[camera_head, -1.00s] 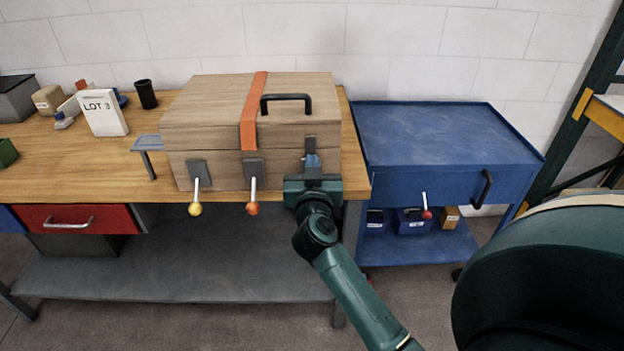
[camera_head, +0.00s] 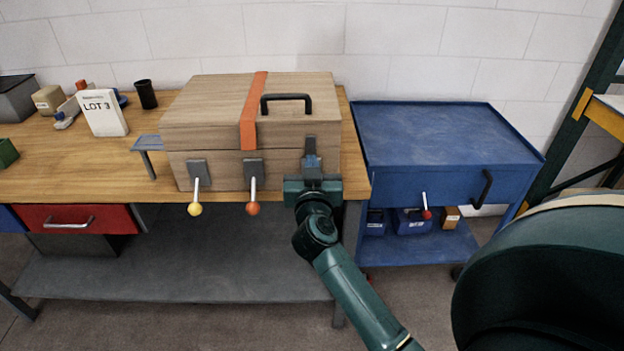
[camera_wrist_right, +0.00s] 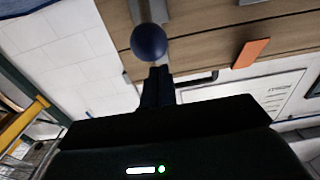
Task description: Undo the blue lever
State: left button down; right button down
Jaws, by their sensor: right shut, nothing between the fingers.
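A wooden case (camera_head: 215,125) with an orange strap and black handle stands on the workbench. Its front has a yellow-knobbed lever (camera_head: 195,208) and an orange-knobbed lever (camera_head: 253,208), both hanging down from grey plates. A third grey plate (camera_head: 310,144) is at the case's right end, mostly behind my right gripper (camera_head: 312,167). In the right wrist view, the blue lever's ball knob (camera_wrist_right: 150,42) shows just beyond the shut, empty fingers (camera_wrist_right: 158,75). Whether they touch it I cannot tell. My left gripper is not in view.
A blue cabinet (camera_head: 440,135) with a red-knobbed lever (camera_head: 426,214) stands right of the workbench (camera_head: 60,180).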

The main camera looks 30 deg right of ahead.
jog(key=shift+f+b, duration=0.35)
jog(key=shift+f, duration=0.45)
jog(key=shift+s+f+b, duration=0.1)
jog(key=shift+f+b, duration=0.3)
jog(key=shift+f, duration=0.5)
notch_tip(320, 180, down, 3)
jog(key=shift+b, duration=0.4)
jog(key=p+v, duration=0.5)
jog(key=v, duration=0.3)
jog(key=shift+s+a+r, duration=0.25)
jog(key=shift+r, duration=0.25)
jog(key=shift+a, duration=0.1)
